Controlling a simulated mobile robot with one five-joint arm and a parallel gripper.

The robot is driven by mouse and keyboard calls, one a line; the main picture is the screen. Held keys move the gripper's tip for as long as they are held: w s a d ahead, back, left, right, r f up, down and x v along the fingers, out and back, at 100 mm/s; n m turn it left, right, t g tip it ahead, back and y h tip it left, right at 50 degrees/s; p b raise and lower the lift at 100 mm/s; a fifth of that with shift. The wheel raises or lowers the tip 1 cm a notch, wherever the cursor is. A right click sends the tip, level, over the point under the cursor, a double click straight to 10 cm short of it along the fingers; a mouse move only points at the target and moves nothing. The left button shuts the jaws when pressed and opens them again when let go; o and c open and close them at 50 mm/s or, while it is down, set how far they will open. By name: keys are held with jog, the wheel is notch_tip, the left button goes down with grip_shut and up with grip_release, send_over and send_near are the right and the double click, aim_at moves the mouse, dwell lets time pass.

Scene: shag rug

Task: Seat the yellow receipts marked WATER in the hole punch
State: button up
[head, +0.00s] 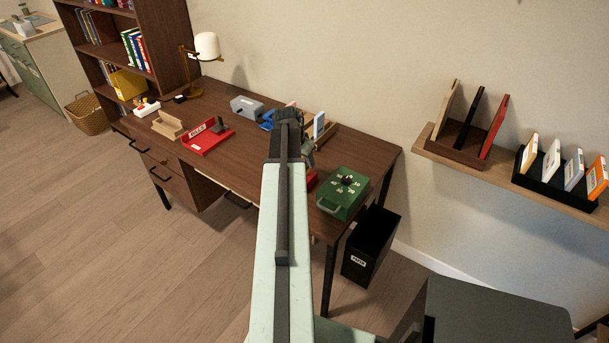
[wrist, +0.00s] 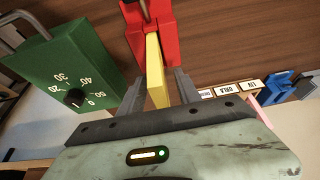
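The yellow receipts (wrist: 155,72) show in the wrist view as a thin slab standing between my fingers. Their far end meets the red hole punch (wrist: 158,40) and appears to be between its red parts; how deep they sit I cannot tell. No WATER marking is readable. My gripper (wrist: 160,78) has a finger on each side of the receipts, with a visible gap to each, so it looks open around them. In the head view my arm hides the receipts and most of the punch (head: 311,181); only a red bit shows beside it.
A green box with a dial (head: 343,193) stands close to the punch, near the desk's right end. Labelled slots (wrist: 226,91) and a blue object (wrist: 281,85) lie to the right in the wrist view. A red tray (head: 206,143) is farther left; a black bin (head: 371,245) stands below.

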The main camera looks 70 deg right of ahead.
jog(key=shift+x, duration=0.9)
jog(key=shift+r, duration=0.2)
grip_shut()
notch_tip(320, 180, up, 10)
jog(key=p, duration=1)
jog(key=shift+r, duration=0.2)
